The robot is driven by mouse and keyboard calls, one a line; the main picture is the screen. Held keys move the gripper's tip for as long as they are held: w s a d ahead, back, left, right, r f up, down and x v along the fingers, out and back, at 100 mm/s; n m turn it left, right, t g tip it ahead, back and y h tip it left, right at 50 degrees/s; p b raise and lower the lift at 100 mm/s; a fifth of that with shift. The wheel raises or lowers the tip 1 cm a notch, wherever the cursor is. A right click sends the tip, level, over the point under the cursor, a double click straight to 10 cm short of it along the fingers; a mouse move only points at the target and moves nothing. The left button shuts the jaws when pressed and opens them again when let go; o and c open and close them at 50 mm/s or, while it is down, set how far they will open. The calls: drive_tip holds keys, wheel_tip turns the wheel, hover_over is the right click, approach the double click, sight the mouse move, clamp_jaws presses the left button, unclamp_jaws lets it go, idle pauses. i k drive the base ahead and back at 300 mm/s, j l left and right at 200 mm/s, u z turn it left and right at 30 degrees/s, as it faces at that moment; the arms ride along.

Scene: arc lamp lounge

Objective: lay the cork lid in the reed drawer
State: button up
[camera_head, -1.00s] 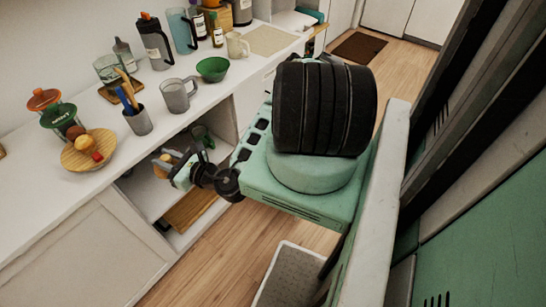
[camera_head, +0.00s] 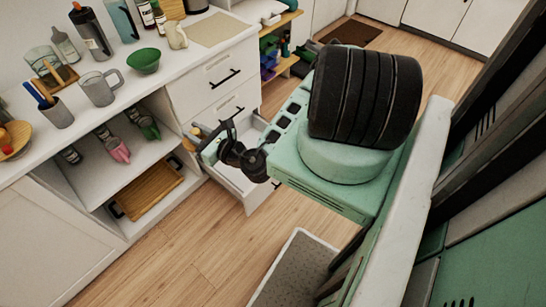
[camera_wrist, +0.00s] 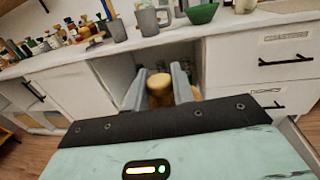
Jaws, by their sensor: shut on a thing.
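In the wrist view, my gripper (camera_wrist: 160,76) has its two grey fingers closed about the tan, rounded cork lid (camera_wrist: 159,86). In the head view, my gripper (camera_head: 203,141) is in front of the drawer unit, and a small tan bit of the lid (camera_head: 195,131) shows by the fingers. A white drawer (camera_head: 252,206) stands pulled out low in the unit, beneath and right of my gripper. My arm hides part of it, and I cannot make out a reed mark on it.
Left of the drawers is an open shelf bay (camera_head: 137,165) with pink and green items and a wooden tray (camera_head: 147,190). The counter above holds a grey mug (camera_head: 98,88) and a green bowl (camera_head: 143,61). Wood floor in front is clear, beside a grey mat (camera_head: 296,268).

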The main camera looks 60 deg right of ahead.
sight(249, 185)
drive_tip(key=l, duration=0.5)
drive_tip(key=i+l+z, duration=0.15)
drive_tip(key=l, duration=0.9)
drive_tip(key=i+l+z, duration=0.15)
drive_tip(key=i+l, duration=0.2)
